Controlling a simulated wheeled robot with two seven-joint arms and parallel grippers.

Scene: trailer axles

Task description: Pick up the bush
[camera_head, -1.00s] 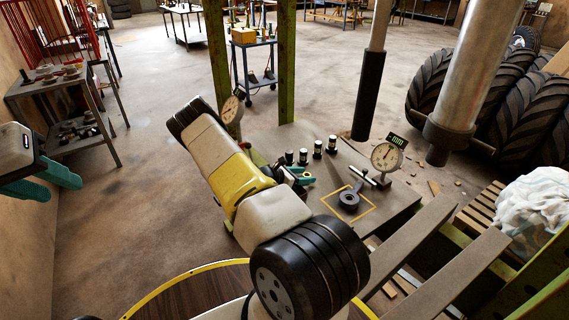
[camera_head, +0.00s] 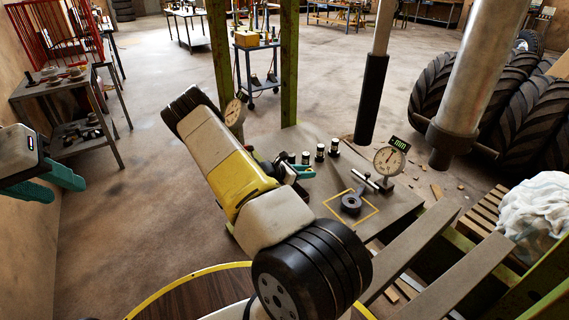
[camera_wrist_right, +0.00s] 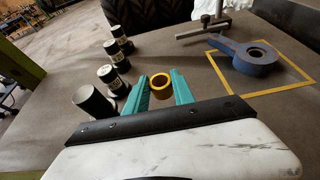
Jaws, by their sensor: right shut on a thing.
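The bush is a small yellow-bronze ring (camera_wrist_right: 161,94) between the two teal fingertips of my right gripper (camera_wrist_right: 163,86) in the right wrist view. The gripper is shut on it. I cannot tell whether the ring is clear of the grey tabletop (camera_wrist_right: 220,118). In the head view my right gripper (camera_head: 301,172) is over the grey table, and the bush is not discernible there. My left gripper (camera_head: 55,184) is at the far left, away from the table, with its teal fingers apart and nothing seen between them.
Several black cylinders with pale labels (camera_wrist_right: 113,80) stand left of the right gripper. A blue-grey ring part (camera_wrist_right: 255,58) lies in a yellow-outlined square to the right. A dial gauge (camera_head: 389,160) stands behind it.

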